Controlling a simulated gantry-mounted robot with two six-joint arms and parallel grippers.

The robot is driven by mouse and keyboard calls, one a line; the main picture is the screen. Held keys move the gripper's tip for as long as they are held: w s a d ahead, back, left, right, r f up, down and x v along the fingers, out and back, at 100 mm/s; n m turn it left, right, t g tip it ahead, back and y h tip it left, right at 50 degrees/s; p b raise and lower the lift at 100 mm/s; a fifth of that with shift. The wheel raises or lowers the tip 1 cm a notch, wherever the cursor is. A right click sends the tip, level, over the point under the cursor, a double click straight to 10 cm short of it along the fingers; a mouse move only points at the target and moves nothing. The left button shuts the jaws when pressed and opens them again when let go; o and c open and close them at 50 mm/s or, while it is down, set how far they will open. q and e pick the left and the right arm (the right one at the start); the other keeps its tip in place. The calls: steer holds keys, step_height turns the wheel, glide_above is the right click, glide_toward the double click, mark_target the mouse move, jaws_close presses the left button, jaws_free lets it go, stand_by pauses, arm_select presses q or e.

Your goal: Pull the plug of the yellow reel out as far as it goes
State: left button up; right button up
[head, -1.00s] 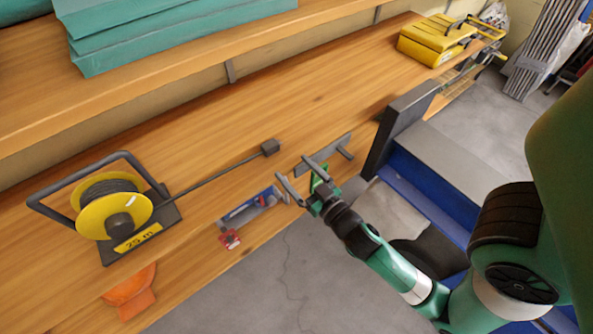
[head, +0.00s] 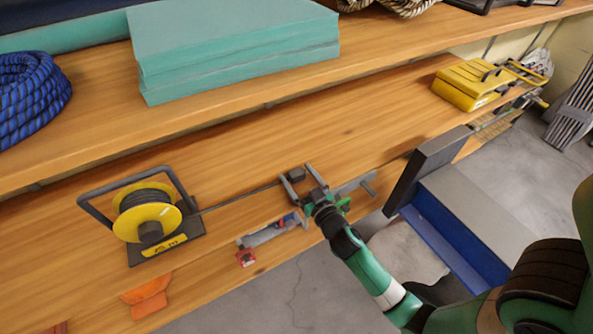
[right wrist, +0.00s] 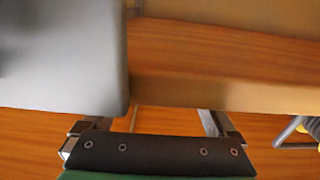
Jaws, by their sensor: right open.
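The yellow reel (head: 147,222) stands in a dark frame on the wooden bench at the left of the head view. A thin dark cable (head: 240,198) runs from it to the right, to a small dark grey plug (head: 297,174). My right gripper (head: 297,172) is open, with its fingertips on either side of the plug in the head view. I cannot tell whether they touch it. In the right wrist view the two fingers (right wrist: 152,122) are apart. A large blurred grey shape fills the upper left there; I cannot tell what it is. My left gripper is not in view.
A shelf with teal slabs (head: 235,55) and a blue rope coil (head: 32,97) runs above the bench. A blue and red tool (head: 268,232) and an orange item (head: 148,296) are at the front edge. A dark upright (head: 425,170) stands right of my gripper.

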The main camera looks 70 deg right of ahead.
steer(key=shift+w+d, duration=0.4)
steer(key=shift+w, duration=0.05)
jaws_close()
stand_by(0.3)
